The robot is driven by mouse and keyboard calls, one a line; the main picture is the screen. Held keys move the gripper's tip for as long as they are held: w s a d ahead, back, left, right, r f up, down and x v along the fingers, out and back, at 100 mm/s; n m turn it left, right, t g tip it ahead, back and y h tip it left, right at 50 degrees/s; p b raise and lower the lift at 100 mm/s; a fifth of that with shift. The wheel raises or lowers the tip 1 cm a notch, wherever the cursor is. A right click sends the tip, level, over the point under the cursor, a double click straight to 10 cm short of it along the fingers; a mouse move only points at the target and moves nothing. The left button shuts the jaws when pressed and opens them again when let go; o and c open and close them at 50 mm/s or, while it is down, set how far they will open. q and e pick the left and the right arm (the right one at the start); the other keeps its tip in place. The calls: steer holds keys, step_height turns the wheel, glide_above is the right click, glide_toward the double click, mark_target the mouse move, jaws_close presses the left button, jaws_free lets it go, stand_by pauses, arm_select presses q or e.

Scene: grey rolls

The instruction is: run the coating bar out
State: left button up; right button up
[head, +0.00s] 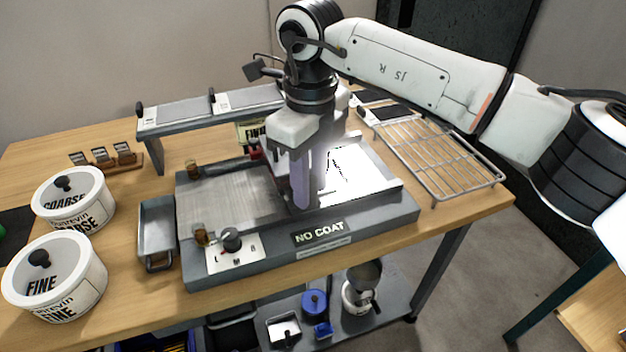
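The coater (300,250) is a grey flat-bed machine on the wooden table, with a "NO COAT" sign on its front. The left part of its bed is a dull grey plate (225,195). The right part is a bright white surface (365,178). My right gripper (303,203) points down over the middle of the bed, where these two parts meet. The gripper covers most of the crosswise bar there, so I cannot tell whether its fingers hold it. My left gripper is not in view.
Tubs marked COARSE (72,205) and FINE (55,285) stand at the left. A small metal tray (157,228) adjoins the coater's left end. A raised shelf (185,112) stands behind it, and a wire rack (440,160) lies at the right. Items sit on a lower shelf (335,325).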

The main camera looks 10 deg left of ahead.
steer(key=shift+o, duration=0.2)
step_height(320, 180, up, 10)
steer(key=shift+r, duration=0.15)
stand_by(0.4)
